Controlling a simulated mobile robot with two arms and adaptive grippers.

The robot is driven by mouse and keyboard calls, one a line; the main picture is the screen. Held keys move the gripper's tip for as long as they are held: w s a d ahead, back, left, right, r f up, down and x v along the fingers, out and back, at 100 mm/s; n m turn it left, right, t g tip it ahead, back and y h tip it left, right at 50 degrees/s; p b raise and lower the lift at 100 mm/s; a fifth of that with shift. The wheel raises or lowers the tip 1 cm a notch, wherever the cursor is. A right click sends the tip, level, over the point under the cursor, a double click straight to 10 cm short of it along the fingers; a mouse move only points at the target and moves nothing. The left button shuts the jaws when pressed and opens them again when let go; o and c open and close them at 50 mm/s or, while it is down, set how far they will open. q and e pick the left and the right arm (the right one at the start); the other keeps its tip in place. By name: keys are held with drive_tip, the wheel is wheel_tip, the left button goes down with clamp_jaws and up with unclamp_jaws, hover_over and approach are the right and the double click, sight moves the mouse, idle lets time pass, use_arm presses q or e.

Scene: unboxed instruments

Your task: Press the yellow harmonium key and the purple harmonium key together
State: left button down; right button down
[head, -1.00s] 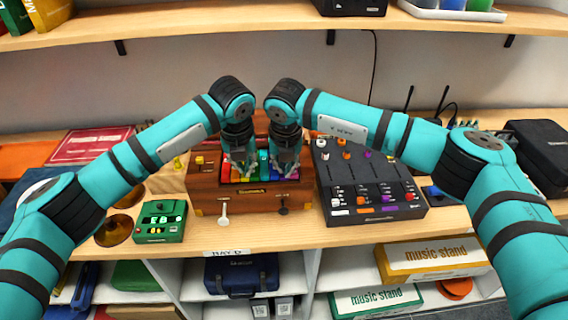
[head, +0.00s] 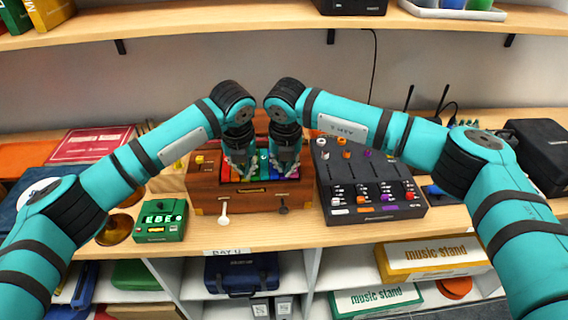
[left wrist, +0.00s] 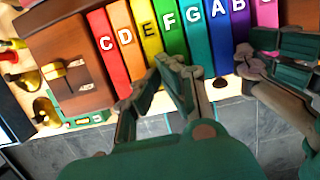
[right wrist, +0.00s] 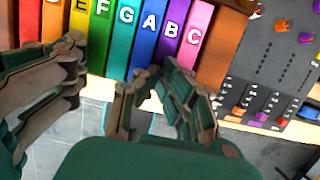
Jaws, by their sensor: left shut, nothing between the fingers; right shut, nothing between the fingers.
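The wooden harmonium (head: 206,190) stands on the bench with a row of rainbow keys. The yellow key, marked E, shows in the left wrist view (left wrist: 148,32), and the purple key, marked B, shows in the right wrist view (right wrist: 171,32). My left gripper (head: 240,172) is shut and empty, fingers pointing down at the yellow key. My right gripper (head: 285,172) is shut and empty, fingers pointing down at the purple key. In the head view both grippers partly hide the keys. I cannot tell whether the fingertips touch the keys or whether either key is down.
A black mixer (head: 372,200) with faders stands close to the right of the harmonium. A green device (head: 161,221) with a lit display sits at its front left. A shelf (head: 200,22) runs above. The two grippers are close together.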

use_arm(q)
drive_tip(key=shift+r, duration=0.6)
use_arm(e)
drive_tip(key=shift+w+v, duration=0.2)
drive_tip(key=shift+v, duration=0.6)
drive_tip(key=shift+w+v, duration=0.2)
drive_tip(key=shift+v, duration=0.6)
drive_tip(key=shift+w+v, duration=0.2)
drive_tip(key=shift+v, duration=0.65)
drive_tip(key=shift+r, duration=0.1)
